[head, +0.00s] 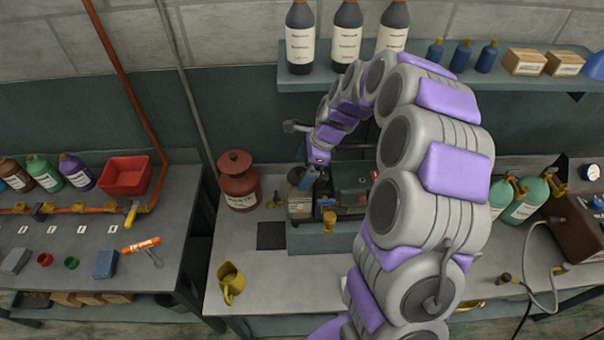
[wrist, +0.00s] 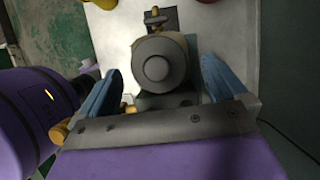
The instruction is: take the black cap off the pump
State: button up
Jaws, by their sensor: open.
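The pump (head: 345,200) is a grey-green machine on the middle bench, partly hidden by my arm. The black cap (wrist: 157,68) shows in the wrist view as a dark round cylinder with a lighter disc on its end. My gripper (wrist: 162,66) is open, with one blue finger on each side of the cap and a visible gap on both sides. In the head view my gripper (head: 308,180) is over the left end of the pump, and the cap is hard to make out there. I cannot tell how far the fingertips reach down beside it.
A red canister (head: 238,182) stands left of the pump. A dark square pad (head: 271,235) and a yellow mug (head: 231,282) are on the bench in front. A brass fitting (wrist: 154,16) is beyond the cap. A shelf (head: 330,84) with bottles is behind my arm.

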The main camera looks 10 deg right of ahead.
jog(key=shift+w+a+f, duration=0.1)
jog(key=shift+a, duration=0.25)
jog(key=shift+c, duration=0.7)
jog(key=shift+a, duration=0.35)
jog(key=c, duration=0.5)
jog(key=shift+d, duration=0.5)
jog(key=c, duration=0.4)
jog(key=shift+c, duration=0.2)
